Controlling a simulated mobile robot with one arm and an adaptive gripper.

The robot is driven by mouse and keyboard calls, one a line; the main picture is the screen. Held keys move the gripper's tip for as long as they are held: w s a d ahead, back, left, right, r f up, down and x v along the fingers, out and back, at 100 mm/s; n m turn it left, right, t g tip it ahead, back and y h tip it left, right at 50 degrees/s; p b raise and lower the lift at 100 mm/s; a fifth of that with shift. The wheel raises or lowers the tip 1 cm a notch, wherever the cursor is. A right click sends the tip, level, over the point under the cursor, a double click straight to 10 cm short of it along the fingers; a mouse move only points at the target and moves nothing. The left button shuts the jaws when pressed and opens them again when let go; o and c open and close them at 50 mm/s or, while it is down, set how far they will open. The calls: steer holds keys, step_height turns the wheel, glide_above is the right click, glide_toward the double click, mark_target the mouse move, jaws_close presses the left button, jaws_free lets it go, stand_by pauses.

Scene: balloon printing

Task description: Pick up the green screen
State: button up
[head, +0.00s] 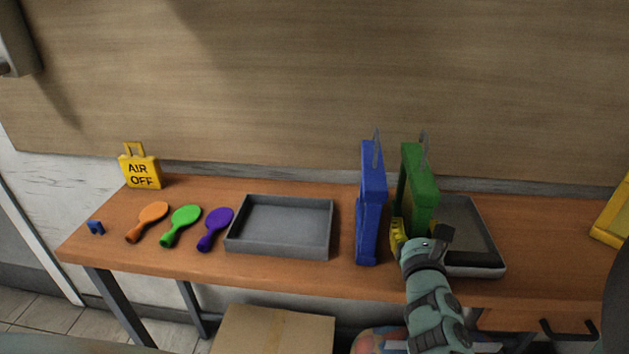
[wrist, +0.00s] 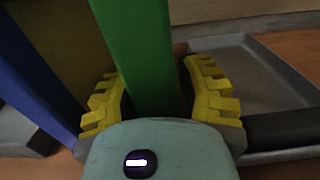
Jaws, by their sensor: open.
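The green screen (head: 419,180) is an upright green frame standing toward the right of the wooden table, with a grey metal piece sticking up behind it. My gripper (head: 408,232) is at its near edge. In the wrist view, the green screen's upright edge (wrist: 138,55) lies between the two yellow fingers of my gripper (wrist: 157,97). The fingers are open, one on each side, with a gap visible at least on the right. The lower part of the green screen is hidden behind my gripper and wrist.
A similar blue screen (head: 370,200) stands close on the left; it also shows in the wrist view (wrist: 35,75). A grey tray with a dark front (head: 489,255) lies at right.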

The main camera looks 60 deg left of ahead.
steer(key=shift+w+a, duration=0.35)
steer(key=shift+a, duration=0.15)
steer(key=shift+s, duration=0.15)
steer(key=shift+d, duration=0.1)
jaws_close()
